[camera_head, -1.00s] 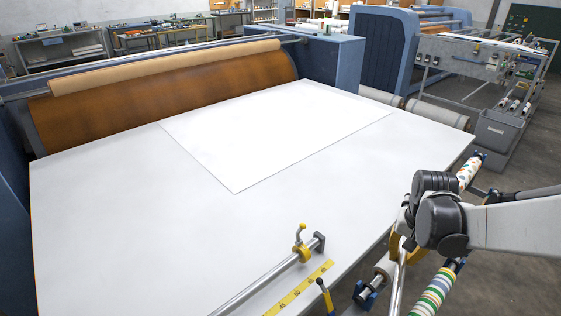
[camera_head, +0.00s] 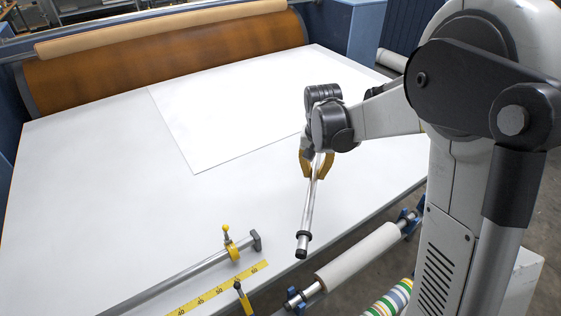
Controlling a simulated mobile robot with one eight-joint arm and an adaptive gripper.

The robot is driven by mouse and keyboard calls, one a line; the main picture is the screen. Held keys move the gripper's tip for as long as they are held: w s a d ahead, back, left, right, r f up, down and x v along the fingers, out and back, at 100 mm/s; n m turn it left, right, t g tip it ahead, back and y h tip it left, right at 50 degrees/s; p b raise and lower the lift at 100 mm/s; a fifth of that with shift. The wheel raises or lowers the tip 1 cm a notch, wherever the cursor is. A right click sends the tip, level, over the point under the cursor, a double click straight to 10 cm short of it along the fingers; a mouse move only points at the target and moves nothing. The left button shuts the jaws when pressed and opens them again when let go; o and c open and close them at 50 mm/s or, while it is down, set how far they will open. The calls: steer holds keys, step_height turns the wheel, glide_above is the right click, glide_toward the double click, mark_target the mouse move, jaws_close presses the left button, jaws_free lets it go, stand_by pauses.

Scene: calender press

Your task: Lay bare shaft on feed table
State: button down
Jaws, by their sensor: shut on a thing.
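The bare shaft (camera_head: 308,210) is a thin shiny metal rod with dark collars at its lower end. My gripper (camera_head: 315,165), with yellow-brown fingers, is shut on the shaft near its upper visible part. The shaft slants down toward the camera, and its near end appears over the front edge of the feed table (camera_head: 90,200). Whether it touches the table cannot be told. The part of the shaft beyond the gripper is hidden by the wrist. The feed table is a wide white surface with a white sheet (camera_head: 240,115) lying flat on it.
A rail with yellow clamp (camera_head: 232,250) and a yellow ruler strip (camera_head: 215,292) lie along the table's front. A white roll (camera_head: 357,256) and a striped roll (camera_head: 390,302) sit on a rack below the front edge. The brown roller (camera_head: 170,48) bounds the back. The table's left is clear.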

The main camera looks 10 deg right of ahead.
steer(key=b, duration=0.2)
glide_above(297, 178)
step_height(297, 178, down, 7)
steer(key=shift+r, duration=0.2)
steer(key=shift+f+b, duration=0.4)
steer(key=shift+f, duration=1.5)
steer(key=shift+f, duration=0.25)
steer(key=c, duration=1.4)
jaws_free()
steer(key=shift+r, duration=0.1)
